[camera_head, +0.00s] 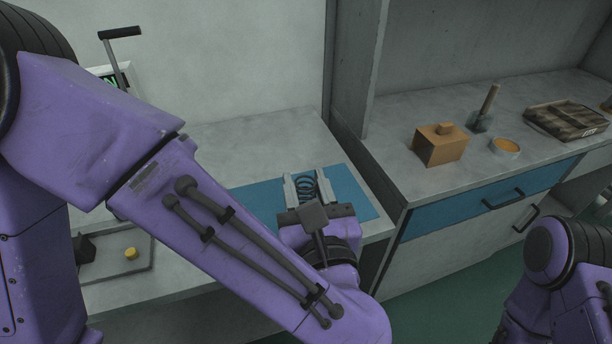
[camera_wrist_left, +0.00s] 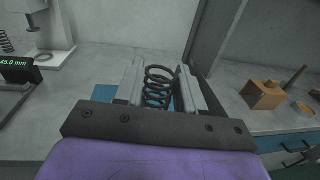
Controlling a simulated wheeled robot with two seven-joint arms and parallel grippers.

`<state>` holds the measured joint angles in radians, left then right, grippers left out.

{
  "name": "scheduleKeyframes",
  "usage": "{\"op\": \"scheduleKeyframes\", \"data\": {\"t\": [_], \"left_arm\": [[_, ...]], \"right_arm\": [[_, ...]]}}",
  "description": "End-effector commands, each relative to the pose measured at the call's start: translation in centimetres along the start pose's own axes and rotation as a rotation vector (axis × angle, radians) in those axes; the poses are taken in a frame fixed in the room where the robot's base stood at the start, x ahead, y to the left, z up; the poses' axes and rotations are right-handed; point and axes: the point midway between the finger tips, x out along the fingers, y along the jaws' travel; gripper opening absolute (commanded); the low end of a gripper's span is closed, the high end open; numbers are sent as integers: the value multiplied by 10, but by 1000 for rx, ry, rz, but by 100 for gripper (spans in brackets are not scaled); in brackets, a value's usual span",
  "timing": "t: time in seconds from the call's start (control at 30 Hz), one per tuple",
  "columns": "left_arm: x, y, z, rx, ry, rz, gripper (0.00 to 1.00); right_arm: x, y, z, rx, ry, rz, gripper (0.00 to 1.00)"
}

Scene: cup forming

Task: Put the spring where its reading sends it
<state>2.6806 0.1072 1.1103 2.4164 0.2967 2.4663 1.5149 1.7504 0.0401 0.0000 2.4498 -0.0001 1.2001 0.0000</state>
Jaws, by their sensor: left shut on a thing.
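A dark coil spring (camera_head: 306,190) stands between the two pale fingers of my left gripper (camera_head: 307,184), over the blue mat (camera_head: 352,190). The left wrist view shows the spring (camera_wrist_left: 158,90) upright between the fingers, and my left gripper (camera_wrist_left: 160,82) is shut on it. I cannot tell whether the spring touches the mat. A dark display (camera_wrist_left: 15,72) at the left of the wrist view reads 45.0 mm in green. My right gripper is not in view; only part of my right arm shows at the lower right.
A lever device (camera_head: 120,36) stands at the back left, partly hidden by my arm. A tray (camera_head: 112,270) with a yellow button (camera_head: 131,253) is at front left. The right counter holds an orange-brown block (camera_head: 440,148), a round orange-topped dish (camera_head: 505,147) and a brown crate (camera_head: 565,120).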

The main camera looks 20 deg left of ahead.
Motion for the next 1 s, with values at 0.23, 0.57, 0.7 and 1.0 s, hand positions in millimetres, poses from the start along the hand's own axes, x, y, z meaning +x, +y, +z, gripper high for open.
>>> {"op": "scheduleKeyframes", "data": {"t": [0.23,0.57,0.7,1.0], "left_arm": [[58,-4,-25,2,5,3,5],[123,-8,-84,2,1,-1,5],[135,-9,-98,3,2,1,5],[137,-8,-130,-1,0,1,5]], "right_arm": [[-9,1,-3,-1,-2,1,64],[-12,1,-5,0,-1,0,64],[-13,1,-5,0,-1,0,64],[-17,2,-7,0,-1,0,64]]}}
